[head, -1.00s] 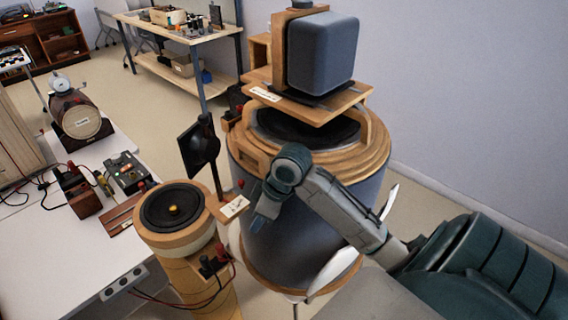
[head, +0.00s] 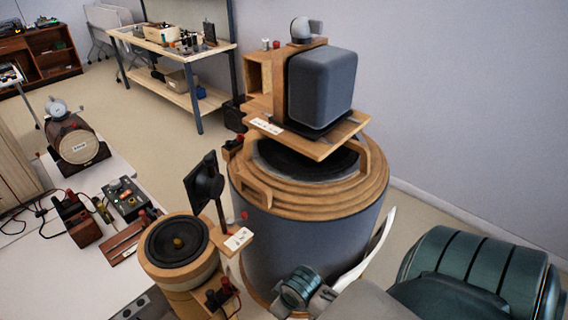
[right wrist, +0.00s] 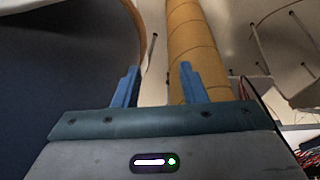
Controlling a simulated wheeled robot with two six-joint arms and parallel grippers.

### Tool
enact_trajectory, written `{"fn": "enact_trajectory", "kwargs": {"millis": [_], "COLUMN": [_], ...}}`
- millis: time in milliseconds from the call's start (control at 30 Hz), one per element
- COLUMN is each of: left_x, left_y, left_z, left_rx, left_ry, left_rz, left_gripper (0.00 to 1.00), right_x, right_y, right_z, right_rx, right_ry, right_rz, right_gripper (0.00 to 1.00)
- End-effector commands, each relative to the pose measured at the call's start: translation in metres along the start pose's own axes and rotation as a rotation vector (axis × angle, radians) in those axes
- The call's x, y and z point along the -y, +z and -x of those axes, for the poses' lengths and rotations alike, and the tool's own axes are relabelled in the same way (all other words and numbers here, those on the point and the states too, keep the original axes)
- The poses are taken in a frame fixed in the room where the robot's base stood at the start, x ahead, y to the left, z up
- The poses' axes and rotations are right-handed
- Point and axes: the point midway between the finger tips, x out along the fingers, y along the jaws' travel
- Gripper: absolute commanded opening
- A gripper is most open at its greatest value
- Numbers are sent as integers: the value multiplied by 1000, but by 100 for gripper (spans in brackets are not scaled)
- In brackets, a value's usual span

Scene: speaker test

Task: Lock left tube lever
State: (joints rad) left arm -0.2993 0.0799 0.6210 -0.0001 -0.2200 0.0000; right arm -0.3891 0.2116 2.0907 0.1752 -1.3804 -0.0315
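The left tube with a round black speaker on top (head: 178,242) stands at lower left beside the table. It carries a small labelled wooden bracket (head: 236,240) with a red-tipped part (head: 243,216); I cannot tell whether this is the lever. Red and black terminals (head: 218,296) sit on its front side. My right arm shows at the bottom of the head view, but its gripper is hidden there. In the right wrist view my right gripper (right wrist: 158,82) is open and empty, with blue fingers apart. A yellow tube (right wrist: 190,40) rises beyond the fingers. My left gripper is not in view.
A large grey drum (head: 290,240) with a wooden rim stands right of the tube, bearing a grey box speaker (head: 321,88) on a wooden platform. A white table (head: 70,280) with electrical devices lies left. A shelf bench (head: 170,60) stands behind on open floor.

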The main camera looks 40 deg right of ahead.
Motion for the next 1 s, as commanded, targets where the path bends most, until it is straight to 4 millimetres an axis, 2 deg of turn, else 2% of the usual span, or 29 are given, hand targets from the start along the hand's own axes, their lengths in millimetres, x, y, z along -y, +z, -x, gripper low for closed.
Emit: {"fn": "enact_trajectory", "kwargs": {"millis": [200, 533, 633, 667, 767, 867, 1000], "left_x": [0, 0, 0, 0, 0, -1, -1], "left_y": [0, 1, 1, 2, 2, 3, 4], "left_z": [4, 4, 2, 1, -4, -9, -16], "left_rx": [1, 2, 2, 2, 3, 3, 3], "left_ry": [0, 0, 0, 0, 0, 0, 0], "left_rz": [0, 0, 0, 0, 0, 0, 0], "left_gripper": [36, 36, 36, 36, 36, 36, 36], "right_x": [3, 3, 2, 1, -3, -8, -11], "right_y": [16, 17, 21, 24, 40, 68, 121], "right_z": [-3, -4, -16, -25, -65, -120, -192], "right_rx": [12, 11, 18, 22, 40, 64, 96], "right_ry": [23, 25, 27, 28, 34, 44, 59], "right_rz": [-17, -18, -24, -27, -45, -65, -87], "right_gripper": [38, 38, 38, 38, 38, 38, 38]}}
